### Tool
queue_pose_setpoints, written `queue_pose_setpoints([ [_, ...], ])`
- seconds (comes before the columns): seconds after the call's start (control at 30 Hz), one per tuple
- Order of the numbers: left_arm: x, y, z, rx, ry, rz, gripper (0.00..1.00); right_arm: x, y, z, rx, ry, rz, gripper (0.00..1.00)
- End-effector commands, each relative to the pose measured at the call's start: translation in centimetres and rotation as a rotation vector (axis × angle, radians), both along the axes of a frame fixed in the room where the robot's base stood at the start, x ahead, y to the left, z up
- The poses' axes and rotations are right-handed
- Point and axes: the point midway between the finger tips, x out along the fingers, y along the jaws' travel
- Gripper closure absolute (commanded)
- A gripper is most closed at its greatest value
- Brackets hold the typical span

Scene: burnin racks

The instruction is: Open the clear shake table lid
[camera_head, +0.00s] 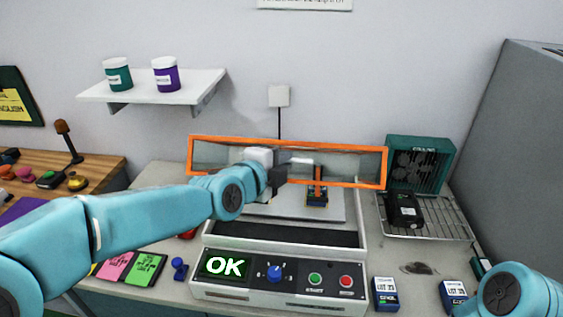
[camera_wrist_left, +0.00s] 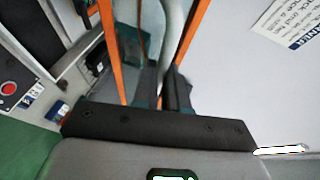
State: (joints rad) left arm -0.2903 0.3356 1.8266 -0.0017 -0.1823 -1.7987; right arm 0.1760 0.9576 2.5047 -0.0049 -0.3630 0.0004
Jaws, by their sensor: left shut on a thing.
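The clear shake table lid (camera_head: 345,184) has an orange frame. It stands raised above the back of the shake table (camera_head: 212,232), tilted, with the front of the bed uncovered. My left gripper (camera_head: 279,178) is at the lid's lower edge, left of centre, and is shut on it. The exact grip is partly hidden by my wrist. In the left wrist view the dark fingers (camera_wrist_left: 168,90) are between the orange frame bars.
The front panel has an OK display (camera_head: 225,266), a blue knob (camera_head: 274,273) and green and red buttons. A fan (camera_head: 419,160) and wire rack (camera_head: 440,222) stand at right. Small boxes (camera_head: 385,293) lie front right. A wall shelf (camera_head: 155,87) is at upper left.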

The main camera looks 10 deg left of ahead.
Motion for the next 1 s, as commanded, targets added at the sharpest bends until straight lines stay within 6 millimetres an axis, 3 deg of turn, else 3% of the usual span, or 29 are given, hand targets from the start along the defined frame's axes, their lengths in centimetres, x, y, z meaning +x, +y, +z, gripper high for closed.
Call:
queue_pose_setpoints([
  [0.3, 0.1, 0.1, 0.1, -0.002, -0.003, 0.003, 1.0, 0.0, 0.0, 0.0, 0.0, 0.0, 0.0, 0.57],
  [0.33, 0.1, 0.1, 0.1, -0.002, -0.003, 0.003, 0.84, 0.0, 0.0, 0.0, 0.0, 0.0, 0.0, 0.57],
  [0.4, 0.1, 0.1, 0.1, -0.002, -0.003, 0.003, 0.63, 0.0, 0.0, 0.0, 0.0, 0.0, 0.0, 0.57],
  [0.77, -0.2, 0.2, 0.2, -0.001, -0.004, 0.001, 0.63, 0.0, 0.0, -0.1, 0.0, 0.0, 0.0, 0.57],
  [0.87, -1.3, 0.7, 0.6, -0.003, -0.005, 0.002, 0.63, 0.0, 0.0, -0.3, 0.0, 0.0, 0.0, 0.57],
  [1.0, -4.2, 2.0, 1.6, -0.003, -0.007, 0.003, 0.63, 0.0, 0.0, -0.6, 0.0, 0.0, 0.0, 0.57],
])
